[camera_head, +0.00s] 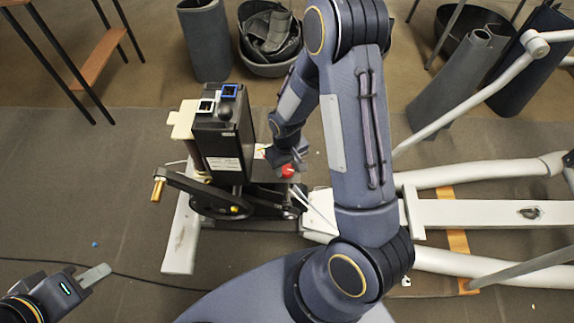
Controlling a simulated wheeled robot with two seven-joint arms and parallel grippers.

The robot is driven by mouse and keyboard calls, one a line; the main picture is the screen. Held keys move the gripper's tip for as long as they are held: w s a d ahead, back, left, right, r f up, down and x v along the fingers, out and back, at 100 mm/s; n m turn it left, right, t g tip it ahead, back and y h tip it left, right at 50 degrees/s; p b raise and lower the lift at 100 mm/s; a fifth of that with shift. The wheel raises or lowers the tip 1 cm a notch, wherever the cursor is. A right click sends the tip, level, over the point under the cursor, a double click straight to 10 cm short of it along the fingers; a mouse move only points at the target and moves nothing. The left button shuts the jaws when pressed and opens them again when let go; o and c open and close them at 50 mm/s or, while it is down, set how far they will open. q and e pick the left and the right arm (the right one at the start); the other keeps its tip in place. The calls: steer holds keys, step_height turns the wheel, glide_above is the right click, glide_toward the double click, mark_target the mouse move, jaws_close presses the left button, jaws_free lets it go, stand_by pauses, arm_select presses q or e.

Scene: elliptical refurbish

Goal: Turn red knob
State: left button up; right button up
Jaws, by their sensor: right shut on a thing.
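The red knob (288,170) is a small round knob on the right side of the black elliptical drive unit (222,137). My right gripper (286,165) is at the knob, reaching down from above, and is shut on it. Its wrist and fingers partly cover the knob. My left gripper (94,277) is low at the left edge of the view, away from the machine. One light finger shows there, and its opening is unclear.
The elliptical's white frame and rails (470,212) spread to the right. A crank with a brass-coloured peg (157,190) sticks out left of the unit. Bins (207,40) and grey covers (447,95) stand behind. A cable crosses the floor at left.

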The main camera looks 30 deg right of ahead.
mark_target(287, 169)
steer(key=shift+m, duration=0.3)
steer(key=shift+m+b, duration=0.4)
steer(key=shift+m, duration=0.1)
steer(key=shift+m+b, duration=0.3)
steer(key=shift+m, duration=0.9)
steer(key=m, duration=0.4)
steer(key=shift+m, duration=0.3)
steer(key=o, duration=1)
steer(key=shift+r+p, duration=0.6)
steer(key=shift+r, duration=3.35)
